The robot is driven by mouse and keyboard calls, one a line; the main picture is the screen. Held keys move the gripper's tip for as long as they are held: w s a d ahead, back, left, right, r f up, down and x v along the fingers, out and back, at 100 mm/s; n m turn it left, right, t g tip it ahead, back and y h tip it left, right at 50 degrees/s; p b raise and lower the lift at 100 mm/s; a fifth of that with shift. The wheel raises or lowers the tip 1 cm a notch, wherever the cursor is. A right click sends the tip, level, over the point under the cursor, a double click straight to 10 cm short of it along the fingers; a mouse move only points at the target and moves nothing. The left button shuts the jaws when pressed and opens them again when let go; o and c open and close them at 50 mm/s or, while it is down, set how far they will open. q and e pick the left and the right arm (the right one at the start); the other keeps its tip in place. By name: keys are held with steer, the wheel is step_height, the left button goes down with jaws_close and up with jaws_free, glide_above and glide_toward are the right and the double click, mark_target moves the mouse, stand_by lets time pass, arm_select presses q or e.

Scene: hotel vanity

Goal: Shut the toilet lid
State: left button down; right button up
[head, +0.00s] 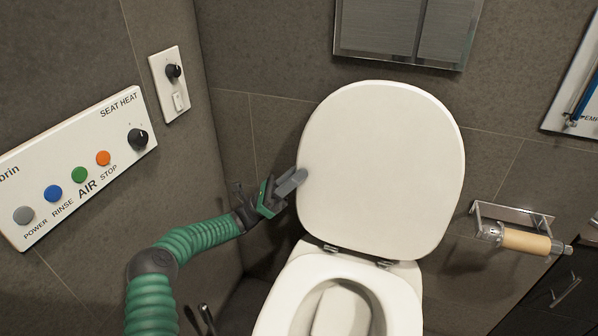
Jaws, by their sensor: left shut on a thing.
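The white toilet lid (382,165) stands raised, leaning back toward the tiled wall, in the middle of the head view. Below it is the toilet bowl with its seat down (292,292) and the opening showing. The hinges (331,248) join lid and bowl. My left gripper (290,182) comes in from the left on a green arm and is at the lid's left edge, about halfway up. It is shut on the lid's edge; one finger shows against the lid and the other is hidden. My right gripper is not in view.
A white control panel (75,155) with coloured buttons is on the left wall, with a small switch plate (168,82) beside it. A paper holder (526,240) juts out at the right. A metal plate (405,28) is above the lid. The space over the bowl is clear.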

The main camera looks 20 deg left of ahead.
arm_select(q)
steer(key=shift+s+m+g+h, duration=0.3)
steer(key=shift+s+m, duration=0.15)
steer(key=shift+m, duration=0.05)
steer(key=s+f+m+g+h, duration=0.1)
steer(key=s+f+m+g, duration=0.1)
steer(key=s+m+g, duration=0.9)
steer(key=shift+s+d+f+m+g+h, duration=0.3)
steer(key=shift+d+m+g+h, duration=0.1)
steer(key=shift+m+g, duration=2.05)
steer(key=shift+w, duration=0.1)
